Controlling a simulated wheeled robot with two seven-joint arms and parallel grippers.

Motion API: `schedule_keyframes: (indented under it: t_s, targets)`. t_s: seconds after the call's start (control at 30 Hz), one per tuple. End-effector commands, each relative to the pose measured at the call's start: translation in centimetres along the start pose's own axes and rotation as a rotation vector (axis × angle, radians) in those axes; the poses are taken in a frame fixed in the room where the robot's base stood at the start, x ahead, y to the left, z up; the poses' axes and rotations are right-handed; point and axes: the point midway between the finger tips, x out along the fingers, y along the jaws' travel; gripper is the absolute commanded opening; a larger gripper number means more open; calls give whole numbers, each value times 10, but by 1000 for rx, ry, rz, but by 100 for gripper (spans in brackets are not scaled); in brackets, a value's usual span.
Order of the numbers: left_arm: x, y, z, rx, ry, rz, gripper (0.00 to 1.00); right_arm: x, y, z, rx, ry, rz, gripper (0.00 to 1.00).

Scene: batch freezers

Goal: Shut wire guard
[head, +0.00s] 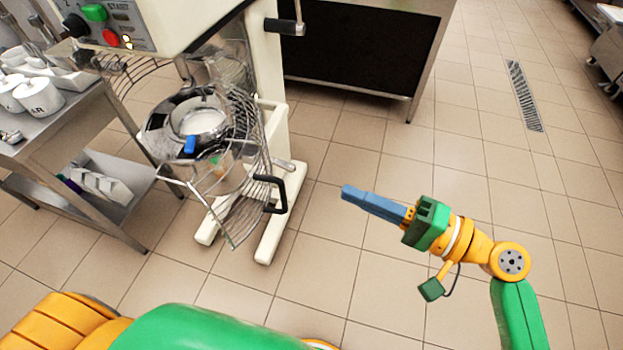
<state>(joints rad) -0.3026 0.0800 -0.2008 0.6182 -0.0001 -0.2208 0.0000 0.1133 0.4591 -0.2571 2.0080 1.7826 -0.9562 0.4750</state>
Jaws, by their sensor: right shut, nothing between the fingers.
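The wire guard (246,216) is a curved metal cage on the front of the mixer (268,120). It appears swung out to the right and front of the bowl (196,120), and other wires show at the left behind the bowl. My right gripper (349,193) has blue fingers, held shut and empty. It is in front of the machine, to the right of the handle, with a clear gap between them. My left gripper is out of view.
A steel table (90,95) with white containers (38,97) stands at the left. The mixer's foot (283,215) extends along the floor below the guard. A dark-fronted cabinet (355,55) is behind. Tiled floor is free at the right, with a drain grate (523,95).

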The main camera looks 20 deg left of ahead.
Motion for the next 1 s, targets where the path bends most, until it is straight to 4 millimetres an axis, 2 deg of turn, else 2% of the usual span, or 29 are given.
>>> schedule_keyframes:
  t_s: [0.03, 0.23, 0.4, 0.6, 1.0]
  targets:
    - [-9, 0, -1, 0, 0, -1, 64, 11, -6, 0, 2, -1, -4, 0]
    - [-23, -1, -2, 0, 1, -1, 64, 54, -5, 0, 1, -1, -3, 0]
    - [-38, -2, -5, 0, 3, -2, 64, 71, -3, 20, 2, 1, 0, 0]
    - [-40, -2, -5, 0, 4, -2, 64, 78, 0, 28, 0, 2, 2, 0]
    - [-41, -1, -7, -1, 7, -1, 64, 78, 0, 28, 1, 13, 1, 0]
